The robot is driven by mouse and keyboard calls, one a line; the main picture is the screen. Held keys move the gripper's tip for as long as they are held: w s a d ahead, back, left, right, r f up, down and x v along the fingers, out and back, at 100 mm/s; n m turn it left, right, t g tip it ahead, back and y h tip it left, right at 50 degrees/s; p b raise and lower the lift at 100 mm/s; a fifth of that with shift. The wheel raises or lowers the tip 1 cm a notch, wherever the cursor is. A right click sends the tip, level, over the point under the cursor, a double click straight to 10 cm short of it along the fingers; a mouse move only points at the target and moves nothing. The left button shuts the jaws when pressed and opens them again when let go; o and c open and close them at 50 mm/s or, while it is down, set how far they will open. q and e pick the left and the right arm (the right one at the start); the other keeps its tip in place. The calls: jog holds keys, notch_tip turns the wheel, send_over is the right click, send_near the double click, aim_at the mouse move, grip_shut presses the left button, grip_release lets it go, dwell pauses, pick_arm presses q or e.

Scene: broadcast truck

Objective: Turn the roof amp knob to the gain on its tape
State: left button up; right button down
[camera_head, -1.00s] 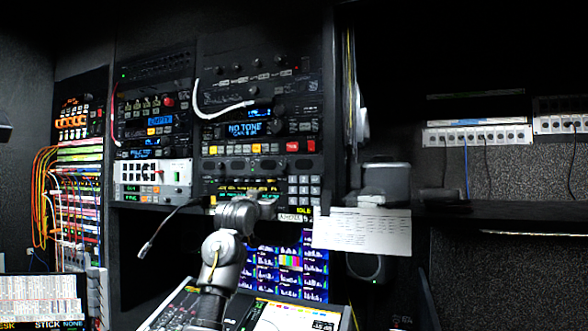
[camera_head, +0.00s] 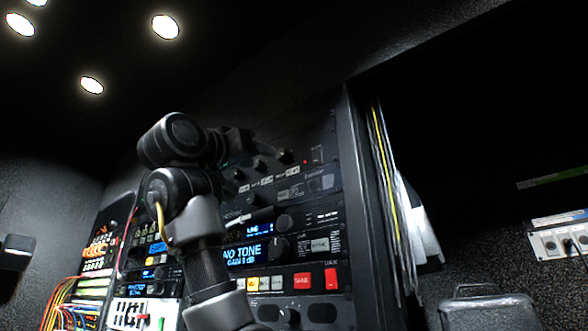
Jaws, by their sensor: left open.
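The top rack unit (camera_head: 310,155) has a row of small black knobs, one of them this knob (camera_head: 284,156). Pale tape labels (camera_head: 267,181) sit below the knobs; their writing is too small to read. I cannot tell which knob is the roof amp's. A lower unit's blue display (camera_head: 246,253) reads "NO TONE" with a gain line under it. My left arm rises in front of the rack, and my left gripper (camera_head: 240,142), dark and open, is at the upper left of the knob row. Its fingertips are hard to make out, and contact cannot be told. My right gripper is out of view.
Red buttons (camera_head: 302,280) sit lower on the rack. Yellow and white cables (camera_head: 385,170) hang beside its right edge. A grey case (camera_head: 487,307) stands at the lower right. Orange cables (camera_head: 62,290) are at the left.

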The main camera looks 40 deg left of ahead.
aim_at(280, 154)
pick_arm(q)
jog(key=w+r+p, duration=0.2)
jog(key=p, duration=0.1)
jog(key=w+r+p, duration=0.1)
jog(key=shift+w+a+r, duration=0.1)
jog(key=shift+w+a, duration=0.2)
jog(key=shift+w, duration=0.1)
jog(key=p+x, duration=0.2)
jog(key=shift+w, duration=0.4)
jog(key=shift+w+r, duration=0.2)
jog(key=shift+r, duration=0.05)
jog(key=shift+w+r+p, duration=0.1)
jog(key=shift+w+p, duration=0.1)
jog(key=shift+p, duration=0.25)
jog(key=shift+w, duration=0.35)
jog(key=shift+s, duration=0.15)
jog(key=c, duration=1)
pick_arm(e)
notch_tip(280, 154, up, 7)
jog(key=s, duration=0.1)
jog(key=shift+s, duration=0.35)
